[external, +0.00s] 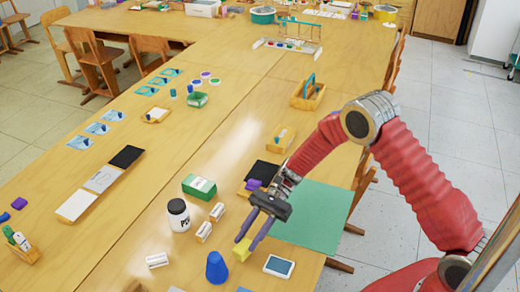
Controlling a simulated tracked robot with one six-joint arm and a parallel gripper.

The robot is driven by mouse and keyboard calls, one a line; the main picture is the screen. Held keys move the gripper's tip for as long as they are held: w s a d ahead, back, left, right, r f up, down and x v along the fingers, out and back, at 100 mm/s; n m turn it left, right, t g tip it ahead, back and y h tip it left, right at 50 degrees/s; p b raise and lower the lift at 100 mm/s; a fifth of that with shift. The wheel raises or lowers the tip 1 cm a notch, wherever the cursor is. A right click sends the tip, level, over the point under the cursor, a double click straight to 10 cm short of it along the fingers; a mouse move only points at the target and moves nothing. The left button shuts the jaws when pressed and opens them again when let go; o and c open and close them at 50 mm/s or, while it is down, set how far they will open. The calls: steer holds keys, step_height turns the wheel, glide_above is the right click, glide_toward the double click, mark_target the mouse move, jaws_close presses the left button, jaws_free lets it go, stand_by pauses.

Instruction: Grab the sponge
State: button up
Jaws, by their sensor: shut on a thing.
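A small yellow block, which looks like the sponge (241,251), is at the tips of my gripper (245,244) near the front of the table. The gripper's two purple fingers reach down to the left and are shut on it. The fingers hide part of the yellow block. I cannot tell whether it touches the tabletop or is held just above it.
A blue cone-like cup (217,267) stands just left of the sponge, and a white device with a dark screen (279,266) lies to its right. A black-lidded jar (179,215), white erasers (204,232) and a green box (199,187) are behind. A green mat (310,215) lies right.

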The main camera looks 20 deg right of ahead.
mark_target(249, 240)
step_height(249, 240, up, 8)
steer(key=shift+r, duration=0.1)
steer(key=shift+a, duration=0.1)
stand_by(0.7)
